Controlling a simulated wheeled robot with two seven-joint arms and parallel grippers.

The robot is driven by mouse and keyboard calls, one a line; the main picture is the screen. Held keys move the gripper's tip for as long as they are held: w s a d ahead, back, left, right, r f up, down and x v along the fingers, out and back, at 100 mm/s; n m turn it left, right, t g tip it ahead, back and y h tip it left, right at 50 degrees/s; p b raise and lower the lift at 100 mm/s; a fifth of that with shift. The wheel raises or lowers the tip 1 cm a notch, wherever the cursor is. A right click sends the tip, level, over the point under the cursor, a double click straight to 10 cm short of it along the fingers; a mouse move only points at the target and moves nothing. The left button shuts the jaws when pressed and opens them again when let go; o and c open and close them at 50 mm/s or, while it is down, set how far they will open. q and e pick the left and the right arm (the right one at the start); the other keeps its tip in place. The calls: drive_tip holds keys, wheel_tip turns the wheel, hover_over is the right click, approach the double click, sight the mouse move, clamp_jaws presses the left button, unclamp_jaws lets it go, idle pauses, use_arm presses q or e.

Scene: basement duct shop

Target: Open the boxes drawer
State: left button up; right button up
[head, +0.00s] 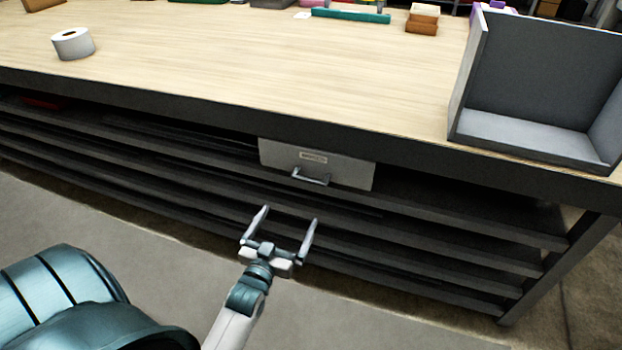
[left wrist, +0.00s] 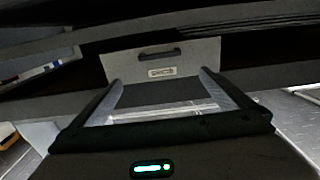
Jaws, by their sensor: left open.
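The boxes drawer (head: 350,172) has a light grey front with a small label and a bar handle (head: 311,177). It sits under the workbench top and looks shut; the label is too small to read. My left gripper (head: 289,215) is open and empty, below and in front of the handle, apart from it. In the left wrist view the drawer front (left wrist: 195,55) lies beyond the open fingers (left wrist: 163,80), with the handle (left wrist: 160,55) above the label. My right gripper is not in view.
The wooden workbench (head: 240,60) has dark shelves (head: 440,235) below it. On top stand a white roll (head: 73,43) at left, a grey open bin (head: 535,140) at right, and brown boxes (head: 422,18) at the back. The floor (head: 150,225) in front is clear.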

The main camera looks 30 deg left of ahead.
sight(308, 181)
use_arm(q)
drive_tip(key=b+x, duration=0.1)
drive_tip(key=x, duration=1.5)
drive_tip(key=shift+w, duration=0.2)
drive_tip(key=shift+w+a, duration=0.1)
drive_tip(key=shift+w, duration=0.4)
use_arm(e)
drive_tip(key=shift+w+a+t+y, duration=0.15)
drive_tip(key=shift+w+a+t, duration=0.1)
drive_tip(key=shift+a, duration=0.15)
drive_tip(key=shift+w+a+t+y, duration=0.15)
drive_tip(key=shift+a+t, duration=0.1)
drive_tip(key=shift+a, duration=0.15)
use_arm(q)
drive_tip(key=shift+c, duration=0.3)
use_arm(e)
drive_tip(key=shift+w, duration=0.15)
